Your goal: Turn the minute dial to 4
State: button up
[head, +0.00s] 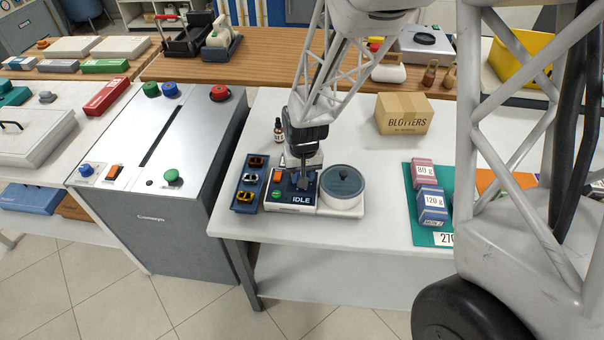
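A small dark blue device (292,199) with a white front edge stands near the front left of the white table. It has an orange switch (278,176), a green button (276,194) and the word IDLE on its front. My gripper (302,184) points down over the device's right part, close to its top. The gripper and arm hide that area, so I cannot make out the minute dial or its numbers. A grey-blue round lid or knob (342,182) on a white base sits just right of the device. The fingers are too small to tell whether they are open or shut.
A dark blue tray (236,209) with several small coloured parts lies left of the device. A dropper bottle (278,130) stands behind. A BLOTTERS box (404,113), pink and blue weight-marked boxes (432,206) and a green mat (420,235) lie right. A grey machine (180,130) stands left.

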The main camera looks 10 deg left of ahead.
jog(key=m, duration=0.4)
jog(key=shift+m, duration=0.3)
jog(key=m, duration=0.3)
jog(key=shift+m, duration=0.4)
jog(key=m, duration=0.8)
jog(key=shift+s+t, duration=0.1)
jog(key=shift+t, duration=0.2)
jog(key=o, duration=0.9)
jog(key=shift+r, duration=0.15)
jog(key=shift+s+r, duration=0.1)
jog(key=shift+r, duration=3.7)
